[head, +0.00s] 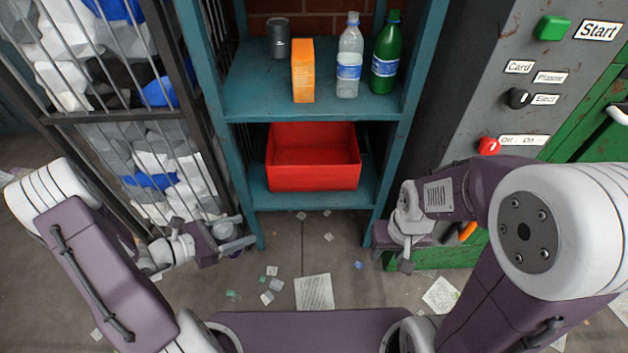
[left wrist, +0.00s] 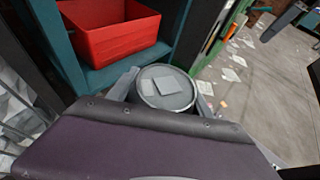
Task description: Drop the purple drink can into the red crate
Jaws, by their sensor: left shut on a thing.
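My left gripper (head: 228,246) is shut on a can, held upright in front of the shelf at its lower left. In the left wrist view the can's round grey lid (left wrist: 167,88) shows between the fingers. The can's side colour is mostly hidden, so I cannot confirm that it is purple. The open-topped red crate (head: 313,178) stands on the lower shelf, to the right of and beyond my left gripper; it also shows in the left wrist view (left wrist: 118,38). It looks empty. My right gripper (head: 393,260) is empty near the shelf's right post, its fingers apart.
The upper shelf (head: 262,104) holds a dark can (head: 278,38), an orange carton (head: 302,72), a clear bottle (head: 349,62) and a green bottle (head: 386,58). A barred cage (head: 115,116) stands left, a control cabinet (head: 490,95) right. Paper scraps litter the floor.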

